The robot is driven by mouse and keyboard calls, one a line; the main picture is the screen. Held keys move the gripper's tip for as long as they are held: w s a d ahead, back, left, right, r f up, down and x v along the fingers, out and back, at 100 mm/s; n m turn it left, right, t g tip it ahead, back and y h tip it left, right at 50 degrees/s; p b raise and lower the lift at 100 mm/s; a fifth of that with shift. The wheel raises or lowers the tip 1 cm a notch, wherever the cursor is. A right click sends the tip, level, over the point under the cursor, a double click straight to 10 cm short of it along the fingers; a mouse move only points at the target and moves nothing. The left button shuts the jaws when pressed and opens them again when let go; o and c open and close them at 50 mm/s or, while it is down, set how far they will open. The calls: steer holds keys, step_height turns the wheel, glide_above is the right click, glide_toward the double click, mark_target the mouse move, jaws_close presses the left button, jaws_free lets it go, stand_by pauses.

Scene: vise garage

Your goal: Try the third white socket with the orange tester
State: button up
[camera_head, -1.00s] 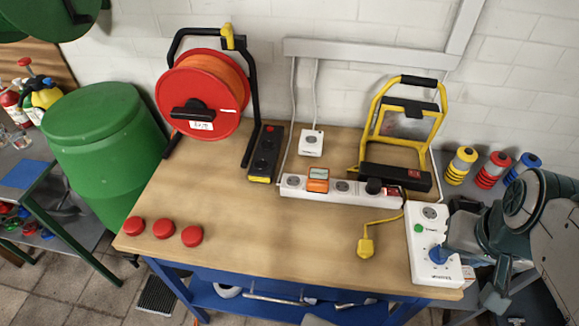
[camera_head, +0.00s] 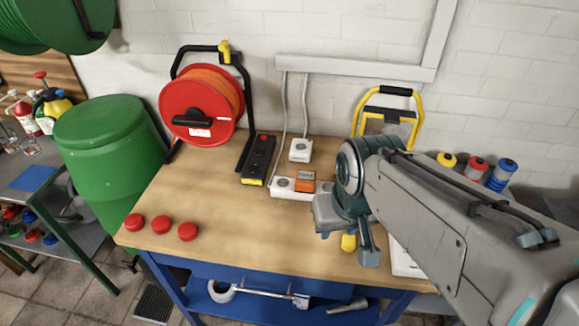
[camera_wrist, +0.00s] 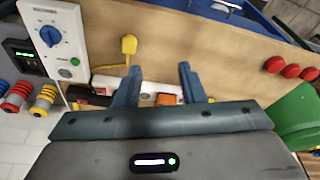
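The orange tester (camera_head: 305,181) with its small display sits in the white socket strip (camera_head: 283,186), in the second place from the left. One socket shows to its left; my arm hides the strip's right part. In the wrist view the tester (camera_wrist: 167,99) appears between and beyond the fingers of my gripper (camera_wrist: 158,78), on the white strip (camera_wrist: 110,82). A socket shows just left of the tester there. My gripper is open and empty, above the bench in front of the strip, apart from the tester.
A yellow plug (camera_wrist: 129,45) lies on the bench (camera_head: 240,225). A white box with a blue knob (camera_wrist: 52,38) is at one end. A small white socket box (camera_head: 300,149), black strip (camera_head: 258,160), red cable reel (camera_head: 200,97) and red caps (camera_head: 161,224) stand left.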

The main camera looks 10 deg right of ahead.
steer(key=o, duration=0.8)
steer(key=shift+w+r, duration=0.1)
steer(key=shift+w, duration=0.05)
steer(key=shift+o, duration=1)
steer(key=w+r+p, duration=0.2)
steer(key=w+p, duration=0.1)
steer(key=w, duration=0.4)
steer(key=shift+w+r+m+g, duration=0.15)
steer(key=shift+r+m+g, duration=0.2)
steer(key=shift+m+g, duration=0.05)
steer(key=w+f+m+p, duration=0.1)
steer(key=w+f+p, duration=0.1)
steer(key=w, duration=0.4)
steer(key=w+f+m+g+p, duration=0.1)
steer(key=w+f+p, duration=0.2)
steer(key=w, duration=0.4)
steer(key=w+f+g+p, duration=0.1)
steer(key=w+f+p, duration=0.1)
steer(key=w, duration=0.5)
steer(key=shift+d+f+m, duration=0.1)
steer(key=shift+f+m, duration=0.2)
steer(key=shift+m, duration=0.1)
steer(key=shift+w+f+p, duration=0.3)
steer(key=shift+f, duration=0.05)
steer(key=shift+f, duration=0.15)
